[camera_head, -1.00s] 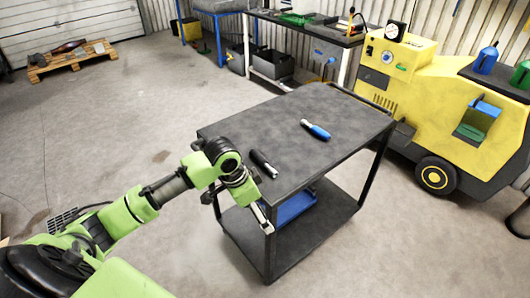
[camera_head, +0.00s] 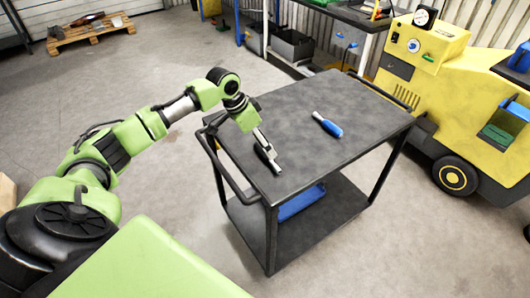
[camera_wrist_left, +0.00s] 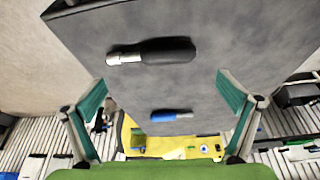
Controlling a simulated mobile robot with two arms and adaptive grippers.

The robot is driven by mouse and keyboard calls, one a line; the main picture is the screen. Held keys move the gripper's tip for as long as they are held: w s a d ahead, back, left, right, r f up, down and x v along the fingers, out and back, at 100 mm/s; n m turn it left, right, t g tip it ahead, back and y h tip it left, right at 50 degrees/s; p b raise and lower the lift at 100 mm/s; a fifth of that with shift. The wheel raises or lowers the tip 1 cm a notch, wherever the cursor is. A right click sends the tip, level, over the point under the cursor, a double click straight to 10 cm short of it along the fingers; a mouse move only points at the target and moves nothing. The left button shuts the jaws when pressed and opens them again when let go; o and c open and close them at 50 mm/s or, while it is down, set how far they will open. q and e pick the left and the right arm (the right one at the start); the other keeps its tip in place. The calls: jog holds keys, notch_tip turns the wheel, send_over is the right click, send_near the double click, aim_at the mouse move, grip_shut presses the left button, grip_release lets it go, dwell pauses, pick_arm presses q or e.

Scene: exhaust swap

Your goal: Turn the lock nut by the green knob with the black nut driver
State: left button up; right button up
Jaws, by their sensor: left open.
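The black nut driver (camera_wrist_left: 165,50) lies on the dark cart top, its metal socket end to the left in the left wrist view. In the head view the nut driver (camera_head: 262,151) is partly hidden behind my left gripper (camera_head: 268,150). My left gripper (camera_wrist_left: 161,82) is open and empty, its two fingers wide apart above the cart, apart from the tool. I cannot make out the lock nut. My right gripper is not in view.
A blue-handled tool (camera_head: 328,125) lies farther back on the cart (camera_head: 345,98). The cart has a handle rail (camera_head: 226,172) at its left end and a blue bin (camera_head: 300,203) on its lower shelf. Open floor surrounds the cart's left side.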

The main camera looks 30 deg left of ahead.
aim_at(264, 153)
pick_arm(q)
jog(key=shift+w+d+f, duration=0.1)
jog(key=shift+f, duration=0.2)
jog(key=f, duration=0.1)
jog(key=f+p, duration=0.1)
jog(key=shift+d+f, duration=0.2)
jog(key=shift+f, duration=0.2)
jog(key=x, duration=0.2)
jog(key=shift+w+f, duration=0.15)
jog(key=shift+f, duration=0.1)
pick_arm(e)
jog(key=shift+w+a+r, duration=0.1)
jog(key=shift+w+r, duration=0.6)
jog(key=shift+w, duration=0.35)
